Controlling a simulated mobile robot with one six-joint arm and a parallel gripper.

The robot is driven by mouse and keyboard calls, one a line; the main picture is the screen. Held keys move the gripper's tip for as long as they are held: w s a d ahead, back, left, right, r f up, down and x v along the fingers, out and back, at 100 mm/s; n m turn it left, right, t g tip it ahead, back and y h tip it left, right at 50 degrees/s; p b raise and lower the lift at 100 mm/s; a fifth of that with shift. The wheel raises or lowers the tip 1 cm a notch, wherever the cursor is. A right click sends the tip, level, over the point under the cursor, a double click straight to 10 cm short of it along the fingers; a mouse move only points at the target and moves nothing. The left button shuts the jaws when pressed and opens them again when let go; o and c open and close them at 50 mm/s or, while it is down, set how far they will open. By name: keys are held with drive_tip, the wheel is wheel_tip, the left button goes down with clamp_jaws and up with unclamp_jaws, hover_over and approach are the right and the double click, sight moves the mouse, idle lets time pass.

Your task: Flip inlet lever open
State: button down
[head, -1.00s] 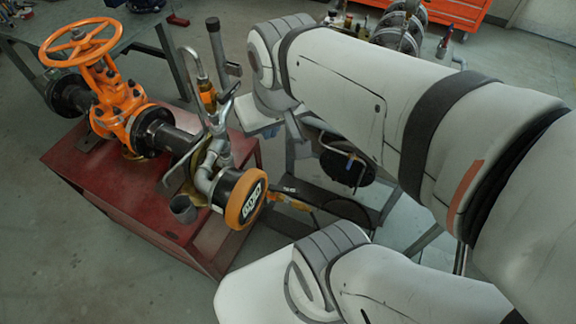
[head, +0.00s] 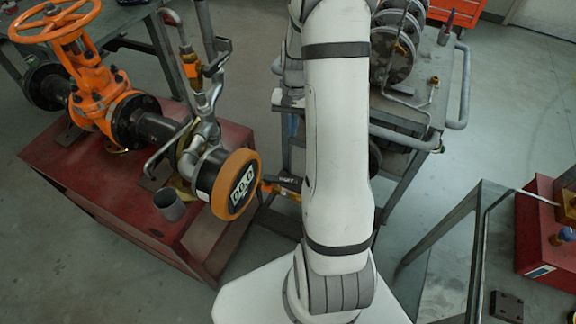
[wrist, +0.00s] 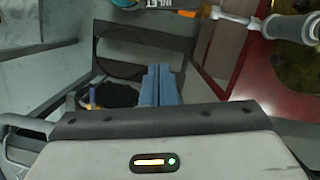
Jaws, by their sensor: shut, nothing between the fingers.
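The red-based valve rig carries a grey pipe fitting (head: 203,140) and an orange-rimmed round gauge (head: 240,185). A grey lever-like bar with a dark grip (wrist: 292,27) lies at the upper right there. A small orange-and-black part (head: 281,187) sits right of the gauge in the head view. I cannot tell which part is the inlet lever or its position. My gripper (wrist: 160,72) is shut and empty, below the tag and apart from the bar. My arm hides it in the head view.
The orange handwheel valve (head: 95,90) stands on the red base (head: 115,215) at left. A grey cart (head: 420,140) with round metal parts is behind my arm. A metal table (head: 450,270) with a red box (head: 548,230) is at right. Floor is free between them.

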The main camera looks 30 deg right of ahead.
sight(280, 180)
drive_tip(key=s+a+f+p, duration=0.2)
drive_tip(key=s+f, duration=0.3)
drive_tip(key=f, duration=0.7)
drive_tip(key=shift+a+f, duration=0.15)
drive_tip(key=shift+a, duration=0.4)
